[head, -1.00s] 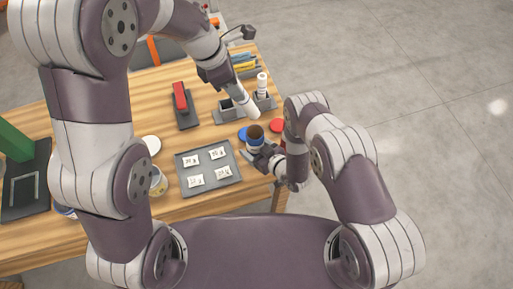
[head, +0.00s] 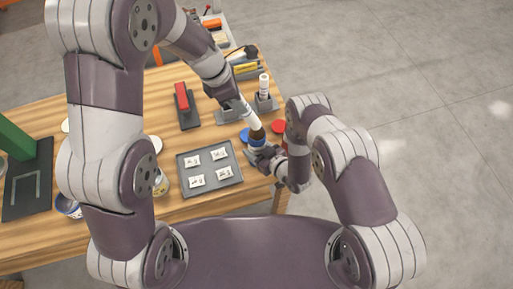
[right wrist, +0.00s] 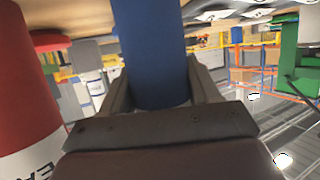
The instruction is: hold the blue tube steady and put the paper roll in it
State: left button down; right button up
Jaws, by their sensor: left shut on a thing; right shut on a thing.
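The roll's upper end is hidden by the gripper.
A grey tray (head: 233,180) with several white packets lies left of the tube. A grey holder (head: 266,104) with a white roll and a red stapler-like thing (head: 182,97) stand behind.

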pick_arm(q)
jog(key=shift+f, duration=2.95)
jog(key=c, duration=0.7)
grip_release()
jog(key=shift+o, duration=0.2)
jog(key=w+v, duration=0.1)
jog(key=v, duration=1)
jog(key=shift+s+a+r, duration=0.2)
jog(key=shift+s+r, duration=0.2)
jog(key=shift+s, duration=0.1)
pick_arm(e)
jog(key=o, duration=1.1)
jog(key=shift+o, duration=0.2)
